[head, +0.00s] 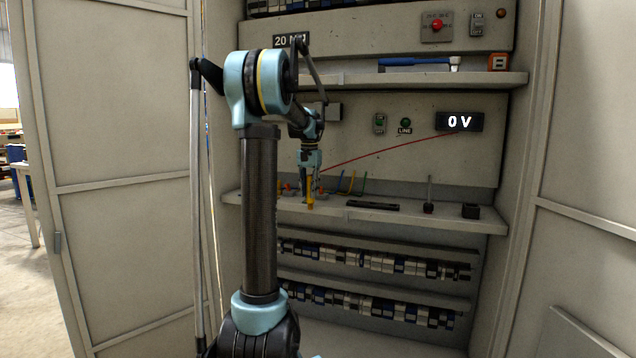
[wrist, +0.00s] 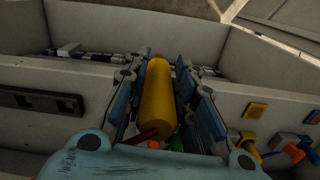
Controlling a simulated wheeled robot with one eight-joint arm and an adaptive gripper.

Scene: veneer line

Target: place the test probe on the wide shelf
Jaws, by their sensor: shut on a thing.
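The test probe (head: 310,204) is a yellow cylinder, held upright or nearly so at the front edge of the lower shelf (head: 455,216). A thin red lead runs from near my gripper to the 0 V display. My gripper (head: 311,184) is shut on the probe, and the wrist view shows the yellow probe (wrist: 157,105) between both blue-padded fingers. Whether its lower end touches the shelf is unclear. The upper shelf (head: 400,80) is above, at the right.
A black bar (head: 373,206), a small post holder (head: 428,207) and a black block (head: 471,210) stand on the lower shelf. Coloured leads (head: 352,184) rise beside my gripper. A blue-handled tool (head: 415,64) lies on the upper shelf. Bare shelf shows between the black items.

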